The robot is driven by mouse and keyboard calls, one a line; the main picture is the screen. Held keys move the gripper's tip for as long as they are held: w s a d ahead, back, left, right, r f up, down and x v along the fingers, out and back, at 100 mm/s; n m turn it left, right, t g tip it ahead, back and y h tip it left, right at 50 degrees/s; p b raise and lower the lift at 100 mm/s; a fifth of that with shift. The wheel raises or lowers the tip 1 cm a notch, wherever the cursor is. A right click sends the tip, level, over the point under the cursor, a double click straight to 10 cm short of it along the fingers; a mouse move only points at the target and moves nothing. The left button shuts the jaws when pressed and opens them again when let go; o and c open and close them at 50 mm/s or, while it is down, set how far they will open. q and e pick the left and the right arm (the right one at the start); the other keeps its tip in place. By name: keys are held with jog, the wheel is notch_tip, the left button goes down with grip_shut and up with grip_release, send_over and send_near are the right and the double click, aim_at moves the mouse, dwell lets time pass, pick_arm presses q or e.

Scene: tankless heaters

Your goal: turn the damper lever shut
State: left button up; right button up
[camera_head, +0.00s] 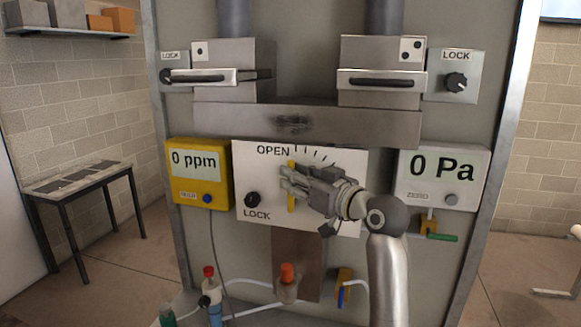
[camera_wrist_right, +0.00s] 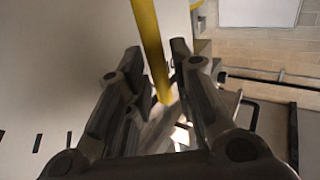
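The damper lever (camera_head: 291,204) is a yellow bar standing about upright on the white plate (camera_head: 258,222), below the word OPEN and left of the tick marks. My right gripper (camera_head: 287,181) comes in from the right and covers the lever's middle. In the right wrist view the lever (camera_wrist_right: 149,40) runs between the two fingers of this gripper (camera_wrist_right: 155,55). The fingers are apart, with a gap beside the lever, so the gripper is open around it. Whether a finger touches it is unclear. My left gripper is not in view.
A black LOCK knob (camera_head: 253,199) sits left of the lever. A yellow 0 ppm meter (camera_head: 203,183) and a white 0 Pa gauge (camera_head: 441,191) flank the plate. Two boxes with bar handles (camera_head: 215,76) (camera_head: 381,81) are above. Bottles and tubes (camera_head: 287,289) stand below.

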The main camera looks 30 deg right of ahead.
jog(key=shift+w+a, duration=0.1)
jog(key=shift+w, duration=0.75)
jog(key=shift+c, duration=0.4)
grip_shut()
